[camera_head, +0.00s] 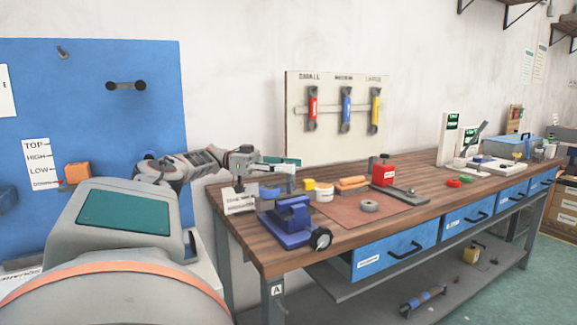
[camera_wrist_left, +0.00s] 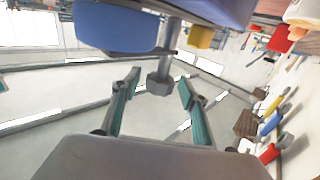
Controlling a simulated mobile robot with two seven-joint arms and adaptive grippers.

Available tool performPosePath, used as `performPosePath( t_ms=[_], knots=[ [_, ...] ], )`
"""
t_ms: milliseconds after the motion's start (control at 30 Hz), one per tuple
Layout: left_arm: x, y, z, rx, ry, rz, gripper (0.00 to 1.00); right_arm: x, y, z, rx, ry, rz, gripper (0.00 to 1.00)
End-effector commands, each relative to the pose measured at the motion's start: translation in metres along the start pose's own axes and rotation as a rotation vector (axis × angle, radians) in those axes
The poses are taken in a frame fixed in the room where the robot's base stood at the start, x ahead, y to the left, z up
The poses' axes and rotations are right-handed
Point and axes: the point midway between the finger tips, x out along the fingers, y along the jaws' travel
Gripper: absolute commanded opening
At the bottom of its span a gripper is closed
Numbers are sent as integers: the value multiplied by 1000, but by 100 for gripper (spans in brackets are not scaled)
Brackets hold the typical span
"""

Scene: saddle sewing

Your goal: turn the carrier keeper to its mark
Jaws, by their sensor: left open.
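A blue vise (camera_head: 290,222) stands at the near left corner of the bench, with a blue rounded piece (camera_head: 270,192) above it. A blue rounded part (camera_wrist_left: 115,27) also fills the top of the left wrist view. A grey post with a hexagonal end (camera_wrist_left: 159,84) shows there, between my finger ends; I cannot tell for sure whether it is the carrier keeper. My left gripper (camera_wrist_left: 158,78) is open, its teal-padded fingers on either side of the hexagonal end, with gaps visible. In the head view my left gripper (camera_head: 280,164) is above the vise. No mark is readable.
A white lettered card (camera_head: 239,202) stands left of the vise. A yellow block (camera_head: 309,184), orange pieces (camera_head: 352,183) and a red device (camera_head: 383,172) lie to the right. A tool board (camera_head: 337,142) hangs behind.

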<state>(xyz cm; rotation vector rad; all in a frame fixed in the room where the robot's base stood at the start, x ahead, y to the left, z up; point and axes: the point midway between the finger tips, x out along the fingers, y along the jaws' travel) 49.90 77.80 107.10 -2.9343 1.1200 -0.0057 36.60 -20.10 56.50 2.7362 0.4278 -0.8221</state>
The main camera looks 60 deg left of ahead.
Motion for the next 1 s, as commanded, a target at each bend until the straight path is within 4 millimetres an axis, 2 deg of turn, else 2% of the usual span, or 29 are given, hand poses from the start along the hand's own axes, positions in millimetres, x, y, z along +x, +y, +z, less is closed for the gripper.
performPosePath(
  t_ms=[167,500,600,800,1000],
  knots=[
    [0,0,-17,4,-1,0,44,0,0,0,0,-1,0,59],
    [0,-1,-78,3,-2,-1,44,0,0,0,-1,-1,-1,59],
    [-1,-1,-89,1,-2,-2,44,0,0,0,-1,-1,-1,59],
    [0,-1,-100,1,1,-1,44,0,0,0,-1,-1,-1,59],
    [0,0,-101,2,2,0,44,0,0,0,-1,-1,-1,59]
  ],
)
